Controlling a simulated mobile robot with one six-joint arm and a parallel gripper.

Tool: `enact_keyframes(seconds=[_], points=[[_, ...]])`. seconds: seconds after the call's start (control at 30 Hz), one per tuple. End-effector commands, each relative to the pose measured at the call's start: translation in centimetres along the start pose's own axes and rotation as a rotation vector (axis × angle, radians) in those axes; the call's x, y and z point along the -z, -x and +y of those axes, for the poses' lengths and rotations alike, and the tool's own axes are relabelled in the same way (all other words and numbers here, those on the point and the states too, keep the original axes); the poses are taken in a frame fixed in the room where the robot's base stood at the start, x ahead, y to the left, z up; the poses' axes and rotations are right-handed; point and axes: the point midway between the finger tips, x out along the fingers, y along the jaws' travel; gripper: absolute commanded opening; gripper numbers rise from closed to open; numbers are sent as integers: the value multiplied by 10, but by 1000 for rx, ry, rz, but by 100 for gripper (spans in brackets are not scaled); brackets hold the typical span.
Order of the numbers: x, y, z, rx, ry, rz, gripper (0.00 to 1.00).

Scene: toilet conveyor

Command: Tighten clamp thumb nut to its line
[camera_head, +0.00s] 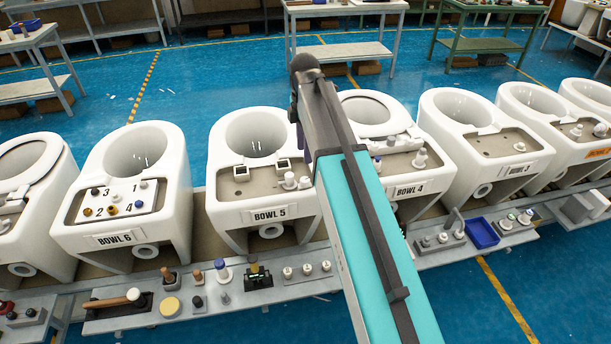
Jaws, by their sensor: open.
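My arm (365,220) reaches from the bottom edge up and away across the line, between bowl 5 (218,160) and bowl 4 (401,130). Its dark far joint (303,66) is above and between these two bowls. My gripper does not show; it may be behind the arm. I cannot pick out the clamp thumb nut or its line for certain. Small white knob-like fittings stand on the bowl 5 deck (290,181) and the bowl 4 deck (419,158). Part of bowl 4 is hidden by my arm.
Bowl 6 (167,170) has numbered fittings on its deck. Bowl 3 (450,100) is to the right. The front ledge holds a wooden-handled tool (115,300), a yellow disc (170,306), several small parts and a blue tray (482,232). Workbenches (345,50) stand behind, across blue floor.

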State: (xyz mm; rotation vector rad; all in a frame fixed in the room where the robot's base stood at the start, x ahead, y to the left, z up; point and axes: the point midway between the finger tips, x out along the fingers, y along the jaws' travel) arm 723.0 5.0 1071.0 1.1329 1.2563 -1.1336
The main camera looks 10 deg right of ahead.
Motion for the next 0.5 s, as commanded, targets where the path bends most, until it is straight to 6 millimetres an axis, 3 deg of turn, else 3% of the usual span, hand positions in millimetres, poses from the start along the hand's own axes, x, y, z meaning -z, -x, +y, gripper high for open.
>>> enact_keyframes(seconds=[0.5], points=[[-1, -50, -1, 2, -2, 0, 44]])
